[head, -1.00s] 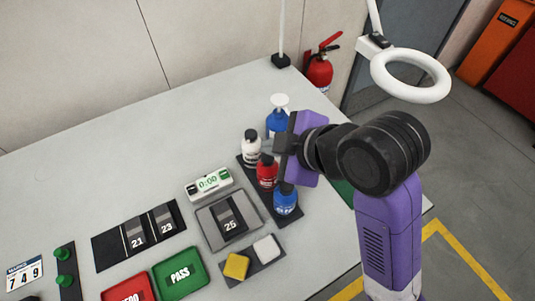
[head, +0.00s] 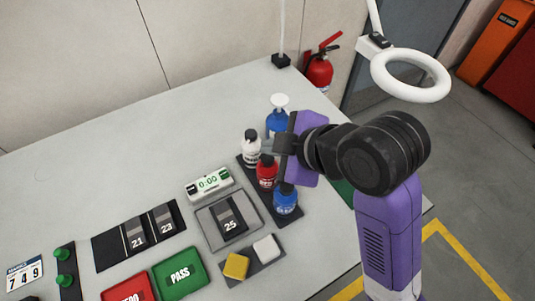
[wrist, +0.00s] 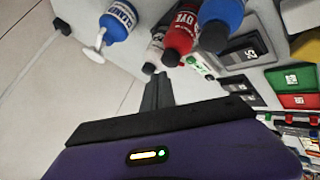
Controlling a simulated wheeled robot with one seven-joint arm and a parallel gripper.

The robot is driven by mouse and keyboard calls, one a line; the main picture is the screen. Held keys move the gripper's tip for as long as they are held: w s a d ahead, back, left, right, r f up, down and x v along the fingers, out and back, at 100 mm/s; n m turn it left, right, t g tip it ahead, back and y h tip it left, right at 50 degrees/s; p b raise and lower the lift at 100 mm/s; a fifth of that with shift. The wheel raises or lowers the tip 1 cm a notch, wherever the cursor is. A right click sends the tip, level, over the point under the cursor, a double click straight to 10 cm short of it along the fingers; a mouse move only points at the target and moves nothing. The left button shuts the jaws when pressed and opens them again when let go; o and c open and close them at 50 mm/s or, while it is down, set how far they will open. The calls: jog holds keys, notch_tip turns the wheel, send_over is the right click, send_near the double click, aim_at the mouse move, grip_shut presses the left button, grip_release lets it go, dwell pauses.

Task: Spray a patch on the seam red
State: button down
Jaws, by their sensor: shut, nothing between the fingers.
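A red can (head: 267,173) stands in a dark rack between a white can (head: 250,150) and a blue can (head: 285,201); the wrist view shows the red can (wrist: 183,33) labelled DYE. A grey welded plate marked 25 (head: 230,222) lies on a grey pad, with a dark strip along it. My gripper (head: 284,144) is shut and empty, by the rack's far end, right of the white can in the head view. In the wrist view its fingers (wrist: 157,85) are together and apart from the cans. No red patch shows on plate 25.
A blue cleaner bottle (head: 277,118) stands behind the rack. A timer (head: 209,184) reads 0:00. Plates 21 (head: 136,236) and 23 (head: 165,221), a green PASS tray (head: 181,273), a red tray (head: 128,288) and yellow (head: 236,266) and white (head: 266,248) blocks lie nearby. A ring lamp (head: 411,75) hangs right.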

aim_at(271, 160)
jog(key=shift+f, duration=0.1)
jog(key=shift+f, duration=0.3)
jog(key=shift+f+b, duration=0.5)
jog(key=shift+b, duration=0.1)
dwell(0.7)
jog(key=shift+r, duration=0.15)
jog(key=shift+r+p, duration=0.75)
jog(key=shift+p, duration=0.15)
notch_tip(271, 160, up, 5)
jog(key=p, duration=0.4)
jog(key=shift+p, duration=0.3)
dwell(2.2)
